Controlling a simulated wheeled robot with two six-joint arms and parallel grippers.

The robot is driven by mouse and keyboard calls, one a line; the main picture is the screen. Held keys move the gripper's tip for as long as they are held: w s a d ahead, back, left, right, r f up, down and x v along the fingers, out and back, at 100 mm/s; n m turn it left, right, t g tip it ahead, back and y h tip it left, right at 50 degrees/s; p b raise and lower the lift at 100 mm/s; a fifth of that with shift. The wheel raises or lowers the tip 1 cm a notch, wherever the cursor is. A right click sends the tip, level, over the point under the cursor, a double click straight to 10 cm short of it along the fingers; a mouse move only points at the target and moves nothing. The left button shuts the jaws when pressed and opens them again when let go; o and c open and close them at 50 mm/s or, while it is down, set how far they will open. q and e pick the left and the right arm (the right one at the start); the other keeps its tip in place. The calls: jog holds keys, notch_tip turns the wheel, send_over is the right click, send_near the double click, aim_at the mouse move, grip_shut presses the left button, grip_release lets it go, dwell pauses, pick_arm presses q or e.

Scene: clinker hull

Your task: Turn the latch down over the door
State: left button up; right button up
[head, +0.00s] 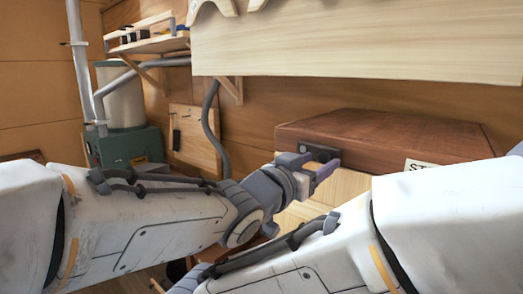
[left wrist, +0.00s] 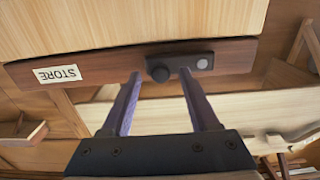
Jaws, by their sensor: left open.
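The latch (left wrist: 182,67) is a dark bar with a round black knob at one end and a pale grey disc at the other. It lies level along the brown front edge above the door. The door (left wrist: 120,22) is the pale wood panel; it also shows in the head view (head: 350,184), below the brown top. My left gripper (left wrist: 160,76) is open, its two purple fingers pointing at the latch with the knob between their tips. Whether they touch it I cannot tell. In the head view my left gripper (head: 316,166) partly covers the latch (head: 322,151). My right gripper is not in view.
A STORE label (left wrist: 60,74) is on the brown edge of the cabinet top (head: 385,134). A pale plank (head: 350,40) spans above. A green machine (head: 130,148), a grey hose (head: 212,120) and a shelf (head: 150,44) stand left. My right forearm crosses low in front.

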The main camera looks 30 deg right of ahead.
pick_arm(q)
jog(key=shift+x, duration=0.8)
grip_shut()
dwell(0.9)
